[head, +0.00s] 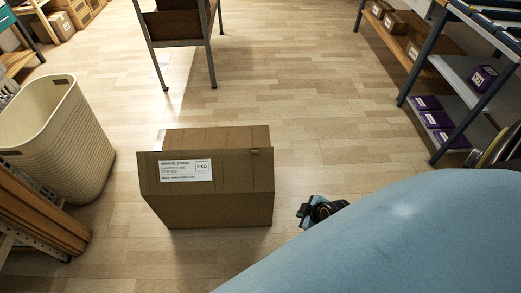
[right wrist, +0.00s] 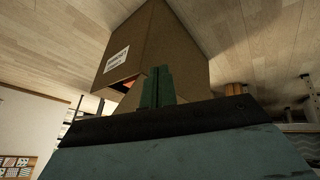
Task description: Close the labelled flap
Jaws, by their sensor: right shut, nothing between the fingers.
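A brown cardboard box (head: 215,213) stands on the wooden floor in the middle of the head view. Its labelled flap (head: 232,174) is on the near side, hangs out from the box, and carries a white printed label (head: 185,171). The box also shows in the right wrist view (right wrist: 175,45), with the labelled flap (right wrist: 125,50) standing off and a dark gap by its edge. My right gripper (head: 304,212) is to the right of the box, apart from it, shut and empty. Its green fingers show in the right wrist view (right wrist: 157,87). My left gripper is out of view.
A cream woven basket (head: 55,135) stands left of the box. A metal-legged stand (head: 180,45) is behind it. A shelf unit (head: 450,65) with purple boxes is at the right. The floor around the box is clear.

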